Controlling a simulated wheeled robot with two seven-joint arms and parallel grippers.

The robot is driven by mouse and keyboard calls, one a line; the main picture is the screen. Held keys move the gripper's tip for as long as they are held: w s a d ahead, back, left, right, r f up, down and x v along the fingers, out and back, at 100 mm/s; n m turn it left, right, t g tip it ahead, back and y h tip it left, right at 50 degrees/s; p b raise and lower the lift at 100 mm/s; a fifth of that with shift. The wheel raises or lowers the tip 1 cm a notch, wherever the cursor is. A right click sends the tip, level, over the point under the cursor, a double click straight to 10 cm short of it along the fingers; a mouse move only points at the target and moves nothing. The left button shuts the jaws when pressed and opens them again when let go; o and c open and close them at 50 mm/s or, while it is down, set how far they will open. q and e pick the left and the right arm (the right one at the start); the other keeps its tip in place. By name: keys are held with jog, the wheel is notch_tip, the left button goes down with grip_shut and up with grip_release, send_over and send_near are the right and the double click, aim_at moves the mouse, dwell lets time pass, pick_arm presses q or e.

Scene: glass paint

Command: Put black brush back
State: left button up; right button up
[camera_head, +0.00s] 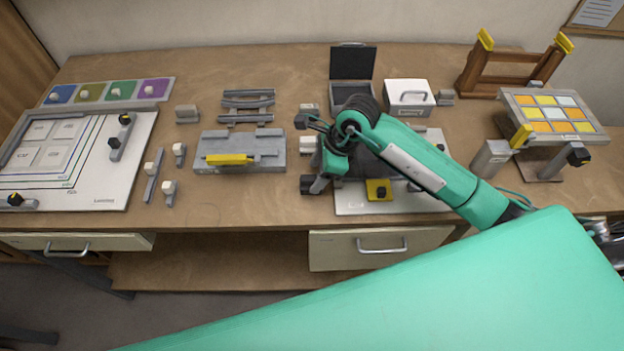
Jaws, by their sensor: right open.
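My right gripper (318,178) is open over the middle of the workbench, pointing down by the left edge of a white board (352,203). A small black block (308,184) shows at its fingertips; I cannot tell whether it is the black brush or part of the gripper. No black brush can be picked out for certain, and my arm hides part of the board. A grey stand with a black head (578,157) is at the right. My left gripper is not in view.
A grey block with a yellow bar (230,159) lies left of the gripper. An open black-lidded box (352,94) and a white handled box (409,98) stand behind. A tilted yellow-and-white tile panel (596,136) is at the right. The front strip left of centre is clear.

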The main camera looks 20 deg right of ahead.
jog(key=b+v, duration=0.2)
jog(key=v, duration=0.6)
jog(key=shift+r, duration=0.15)
jog(key=shift+s, duration=0.1)
